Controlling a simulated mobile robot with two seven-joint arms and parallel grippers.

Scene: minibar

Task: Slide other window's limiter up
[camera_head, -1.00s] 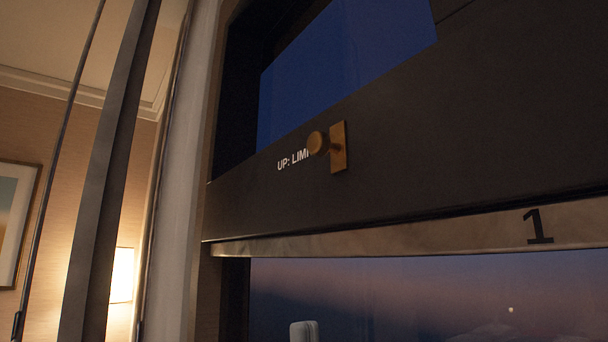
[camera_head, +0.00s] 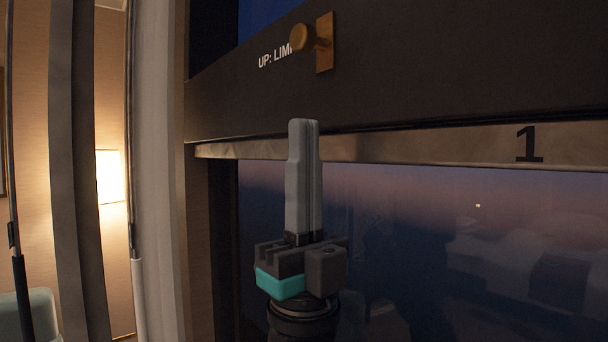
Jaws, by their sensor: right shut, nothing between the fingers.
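The window's limiter is a brass knob (camera_head: 302,38) on an upright brass plate (camera_head: 325,42), fixed to the dark window rail (camera_head: 420,75). White lettering reading "UP: LIM" (camera_head: 275,57) is beside it, its end hidden by the knob. My right gripper (camera_head: 304,124) points up in front of the window, below the knob and apart from it in the picture. Its grey fingers are together with nothing between them. My left gripper is not in view.
A metal strip (camera_head: 400,147) marked "1" runs under the rail, above the dark glass (camera_head: 420,210). A pale curtain or frame edge (camera_head: 160,180) stands left of the window. A lit lamp (camera_head: 109,176) glows on the far left.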

